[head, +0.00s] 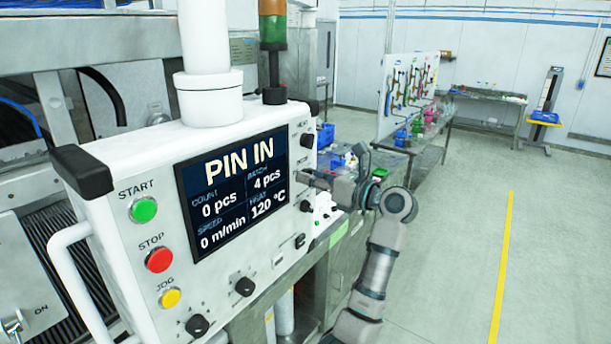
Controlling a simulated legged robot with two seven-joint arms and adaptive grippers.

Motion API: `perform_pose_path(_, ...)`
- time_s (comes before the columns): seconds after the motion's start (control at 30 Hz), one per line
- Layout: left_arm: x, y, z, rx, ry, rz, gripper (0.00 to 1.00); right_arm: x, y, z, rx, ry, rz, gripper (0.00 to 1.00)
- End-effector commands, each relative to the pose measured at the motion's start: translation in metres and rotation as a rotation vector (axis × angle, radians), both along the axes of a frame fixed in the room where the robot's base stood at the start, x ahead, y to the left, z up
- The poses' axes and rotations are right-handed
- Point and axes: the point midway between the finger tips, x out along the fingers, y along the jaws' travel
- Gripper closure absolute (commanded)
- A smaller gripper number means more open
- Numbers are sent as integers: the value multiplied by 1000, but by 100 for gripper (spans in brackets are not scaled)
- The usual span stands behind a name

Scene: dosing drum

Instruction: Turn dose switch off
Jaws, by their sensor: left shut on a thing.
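The control panel (120,170) is a white box with a screen (233,188) reading PIN IN, 0 pcs, 4 pcs, 0 m/min and 120 °C. Black knobs run down its right side, one above (307,141) and one below (305,205) my gripper. My left gripper (311,177) reaches the panel's right edge from the right and is shut on a small switch between those knobs. Its fingers hide most of that switch, so its setting cannot be told. The label above it is too small to read clearly. My right gripper is not in view.
Green START (143,209), red STOP (159,260) and yellow JOG (170,298) buttons sit at the panel's left. More knobs (244,287) line its lower edge. A white handle (75,285) juts out at left. The floor at right is clear.

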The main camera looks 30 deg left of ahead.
Motion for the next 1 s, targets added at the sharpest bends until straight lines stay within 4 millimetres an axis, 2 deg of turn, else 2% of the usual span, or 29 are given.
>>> perform_pose_path(0.03, 2, -5, -2, -7, -40, -8, 100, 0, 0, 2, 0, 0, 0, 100)
perform_pose_path(0.6, 0, -6, -3, -50, -535, -4, 100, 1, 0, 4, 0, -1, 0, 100)
perform_pose_path(1.0, -1, -6, -4, -65, -703, 1, 100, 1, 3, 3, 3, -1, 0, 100)
